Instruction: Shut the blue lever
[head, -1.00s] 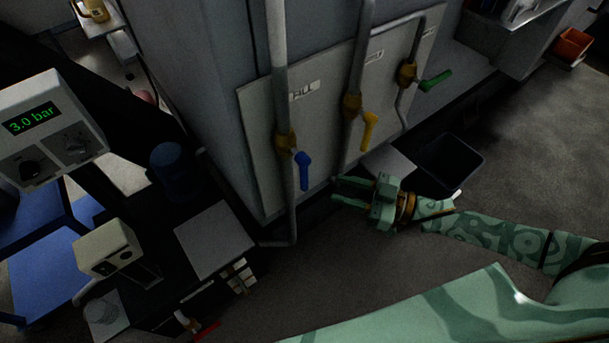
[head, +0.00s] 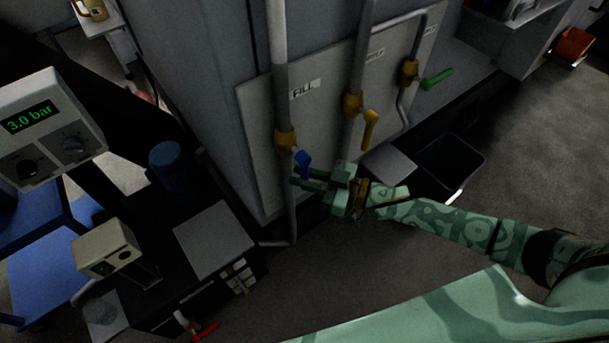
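The blue lever (head: 303,162) hangs from a brass valve body on the leftmost grey pipe, beside a label reading FILL. It points down, tilted a little to the right of the pipe. My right gripper (head: 296,174) is at the lever's lower end, its fingers pointing left. The fingers look spread apart with a gap between them. The near finger partly hides the lever's lower tip, and I cannot tell whether they touch it. My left gripper is not in view.
A yellow lever (head: 370,128) and a green lever (head: 437,78) sit on pipes to the right. A dark bin (head: 449,165) stands on the floor behind my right forearm. A gauge box (head: 45,125) reading 3.0 bar and a blue cylinder (head: 170,165) are at left.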

